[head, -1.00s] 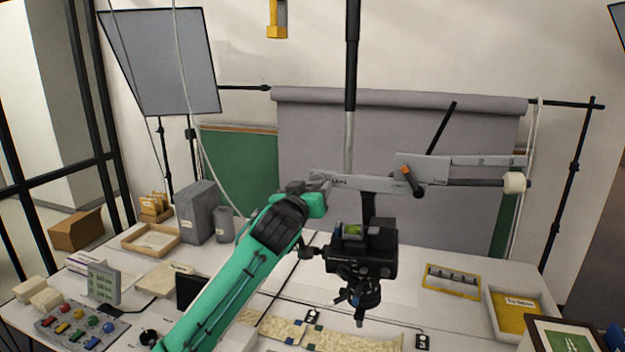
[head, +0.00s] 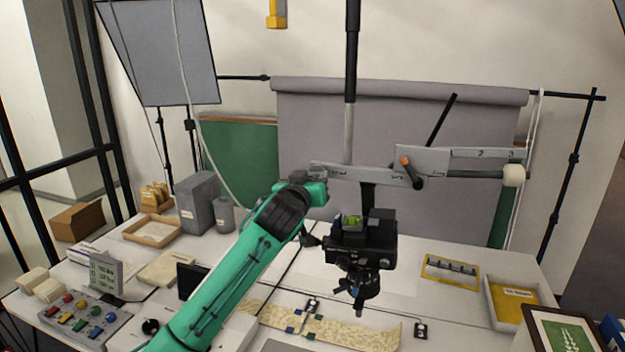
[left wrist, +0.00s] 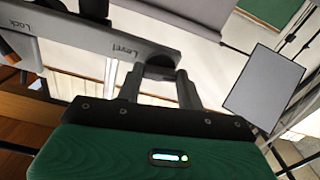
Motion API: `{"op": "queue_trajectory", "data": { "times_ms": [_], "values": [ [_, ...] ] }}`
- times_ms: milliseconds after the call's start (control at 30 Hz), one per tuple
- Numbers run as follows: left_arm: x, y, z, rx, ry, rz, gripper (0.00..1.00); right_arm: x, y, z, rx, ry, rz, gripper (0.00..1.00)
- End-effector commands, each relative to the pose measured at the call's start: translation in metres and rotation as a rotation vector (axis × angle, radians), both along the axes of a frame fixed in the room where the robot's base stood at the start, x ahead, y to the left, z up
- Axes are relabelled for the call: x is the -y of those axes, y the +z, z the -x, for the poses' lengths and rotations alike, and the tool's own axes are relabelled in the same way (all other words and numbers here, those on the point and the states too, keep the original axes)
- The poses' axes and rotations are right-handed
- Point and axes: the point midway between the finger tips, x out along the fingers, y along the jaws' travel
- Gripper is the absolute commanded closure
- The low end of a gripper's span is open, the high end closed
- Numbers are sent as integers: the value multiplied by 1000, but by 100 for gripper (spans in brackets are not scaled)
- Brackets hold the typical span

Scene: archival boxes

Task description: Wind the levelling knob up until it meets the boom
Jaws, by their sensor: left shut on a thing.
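The levelling knob (left wrist: 160,68) is a dark round piece under the rounded end of the grey boom (left wrist: 100,38), beside the word "Level" in the left wrist view. My left gripper (left wrist: 158,82) has its two dark fingers around it and is shut on it. Whether the knob touches the boom's underside I cannot tell. In the head view the boom (head: 370,175) runs out from the column, and my left gripper (head: 312,180) is at its left end and hides the knob. A black camera (head: 362,250) hangs below the boom. My right gripper is not in view.
A lever with an orange tip (head: 408,170) is on the boom's right part. The table carries a patterned strip (head: 350,334), a yellow tray (head: 450,270), a wooden tray (head: 152,232), grey boxes (head: 200,203) and a button panel (head: 85,320).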

Motion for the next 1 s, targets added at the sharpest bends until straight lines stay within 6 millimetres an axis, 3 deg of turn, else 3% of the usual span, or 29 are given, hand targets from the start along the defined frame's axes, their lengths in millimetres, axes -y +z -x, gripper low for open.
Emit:
{"op": "queue_trajectory", "data": {
  "times_ms": [1000],
  "values": [
    [0, 1, 0, 192, 0, -589, 86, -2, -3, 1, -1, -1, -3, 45]
  ]
}}
